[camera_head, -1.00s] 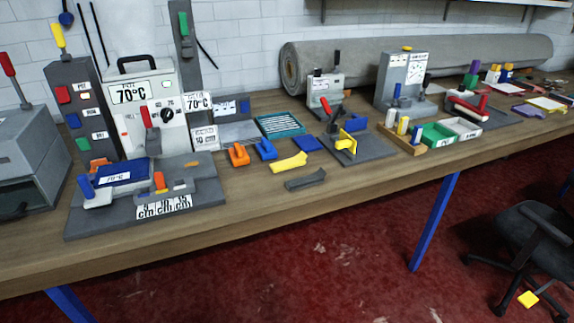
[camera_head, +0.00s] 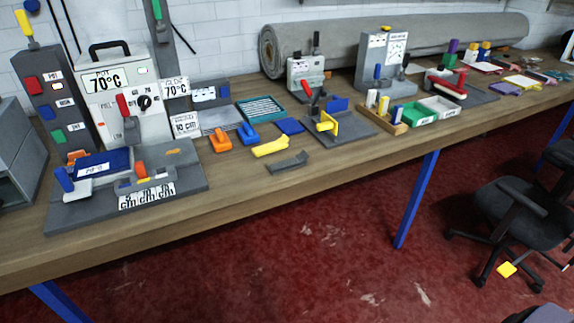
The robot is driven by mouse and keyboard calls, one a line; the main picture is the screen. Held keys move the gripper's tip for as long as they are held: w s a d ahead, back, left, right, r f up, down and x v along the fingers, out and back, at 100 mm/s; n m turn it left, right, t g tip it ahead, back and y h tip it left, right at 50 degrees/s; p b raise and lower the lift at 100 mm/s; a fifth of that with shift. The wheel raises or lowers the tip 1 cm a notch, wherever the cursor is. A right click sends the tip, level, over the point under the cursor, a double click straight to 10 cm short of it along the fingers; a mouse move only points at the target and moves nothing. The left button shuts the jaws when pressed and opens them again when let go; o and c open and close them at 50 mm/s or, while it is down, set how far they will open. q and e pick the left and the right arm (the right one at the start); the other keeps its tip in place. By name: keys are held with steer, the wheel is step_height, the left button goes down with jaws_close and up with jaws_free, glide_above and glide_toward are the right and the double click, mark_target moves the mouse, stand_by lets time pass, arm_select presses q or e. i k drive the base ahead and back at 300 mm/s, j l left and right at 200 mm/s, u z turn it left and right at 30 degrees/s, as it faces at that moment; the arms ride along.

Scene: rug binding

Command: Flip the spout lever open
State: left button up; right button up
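The white pot unit (camera_head: 98,97), with a black handle and a 70°C label, stands at the back left of the workbench. A red-handled lever (camera_head: 123,105) stands nearly upright on its front, above a grey spout (camera_head: 131,128), left of a black dial (camera_head: 144,102). I take this as the spout lever; its exact joint is too small to tell. Below it, a grey fixture (camera_head: 190,180) carries a blue block (camera_head: 103,163) and an orange knob (camera_head: 140,169). Neither of my grippers is in view.
A grey switch panel (camera_head: 50,98) stands left of the pot. Orange (camera_head: 220,142) and blue (camera_head: 248,134) tools, a yellow piece (camera_head: 271,147) and a clamp stand (camera_head: 340,128) lie to the right. The bench front (camera_head: 240,190) is mostly clear. Chairs (camera_head: 515,215) stand at right.

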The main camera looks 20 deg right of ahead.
mark_target(123, 106)
steer(key=i+l, duration=0.15)
steer(key=l, duration=0.2)
steer(key=i+l, duration=0.15)
steer(key=l, duration=0.15)
steer(key=i+l, duration=0.15)
steer(key=l, duration=0.2)
steer(key=i+l+u, duration=0.1)
steer(key=l, duration=0.25)
steer(key=i+l, duration=0.35)
steer(key=l, duration=0.35)
steer(key=i+l, duration=0.15)
steer(key=l, duration=0.2)
steer(key=i+j+u, duration=0.05)
